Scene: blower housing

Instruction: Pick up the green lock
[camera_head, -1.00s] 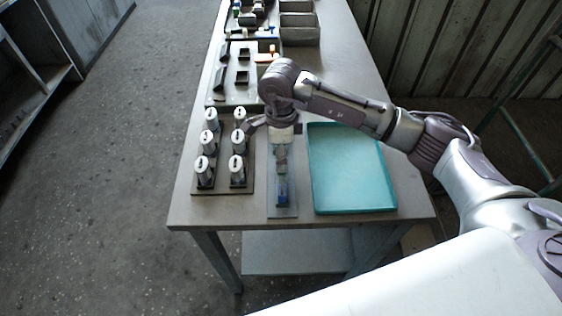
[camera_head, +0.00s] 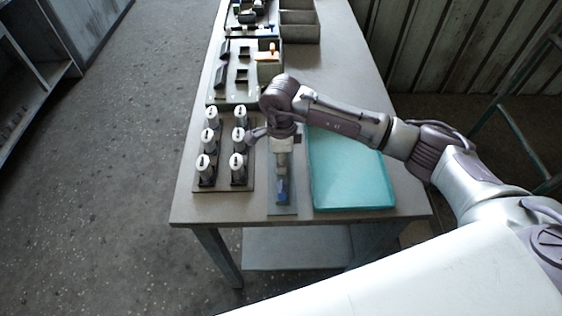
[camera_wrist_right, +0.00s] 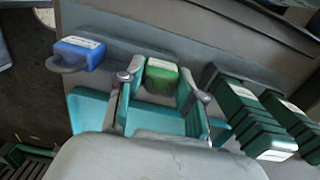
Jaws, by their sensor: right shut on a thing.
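The green lock (camera_wrist_right: 162,75) has a pale label and sits between the two fingertips of my right gripper (camera_wrist_right: 160,88) in the right wrist view. The right gripper is shut on it. In the head view my right gripper (camera_head: 283,165) points down over the narrow strip on the table and hides the green lock. A blue lock (camera_wrist_right: 80,52) with a grey shackle lies to the left in the wrist view; blue also shows just below the gripper in the head view (camera_head: 282,190). My left gripper is not in view.
A teal tray (camera_head: 350,190) lies right of the strip. A brown rack (camera_head: 222,181) with several white-topped cylinders stands close on the left. Dark green labelled blocks (camera_wrist_right: 250,115) stand right of the gripper in the wrist view. Grey bins (camera_head: 299,30) are at the far end.

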